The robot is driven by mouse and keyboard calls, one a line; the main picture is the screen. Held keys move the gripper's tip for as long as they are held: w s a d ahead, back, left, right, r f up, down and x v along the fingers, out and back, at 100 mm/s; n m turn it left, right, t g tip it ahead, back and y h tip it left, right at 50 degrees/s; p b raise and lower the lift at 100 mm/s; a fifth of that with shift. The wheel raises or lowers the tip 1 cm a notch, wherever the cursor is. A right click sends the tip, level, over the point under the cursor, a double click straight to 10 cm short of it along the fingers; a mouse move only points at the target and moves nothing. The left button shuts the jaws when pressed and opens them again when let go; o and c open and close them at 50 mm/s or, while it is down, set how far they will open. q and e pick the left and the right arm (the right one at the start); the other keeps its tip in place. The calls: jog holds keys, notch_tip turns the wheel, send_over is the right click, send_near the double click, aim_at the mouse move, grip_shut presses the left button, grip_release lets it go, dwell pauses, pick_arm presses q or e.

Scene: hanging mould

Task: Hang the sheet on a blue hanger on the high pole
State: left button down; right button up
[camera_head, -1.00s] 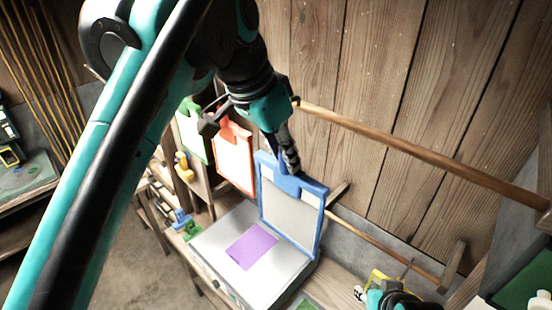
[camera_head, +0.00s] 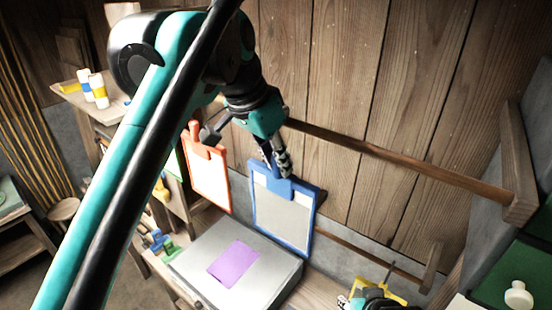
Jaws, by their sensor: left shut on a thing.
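My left gripper (camera_head: 276,160) is shut on the top tab of the blue hanger (camera_head: 310,214). The blue hanger is a flat frame hanging upright below the fingers, with a grey sheet (camera_head: 280,215) inside it. The high pole (camera_head: 400,168) is a wooden rod running along the plank wall, right of and behind the gripper. I cannot tell whether the hanger touches the pole. My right gripper (camera_head: 372,298) shows only in part at the bottom edge, near a yellow thing, and its jaws are not clear.
An orange hanger (camera_head: 226,180) with a white sheet hangs left of the blue one. A grey box (camera_head: 285,272) with a purple sheet (camera_head: 234,263) on top stands below. A lower pole (camera_head: 370,258) runs under the high pole. Green boxes (camera_head: 525,272) stand at the right.

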pick_arm(q)
jog(key=c, duration=1.3)
grip_release()
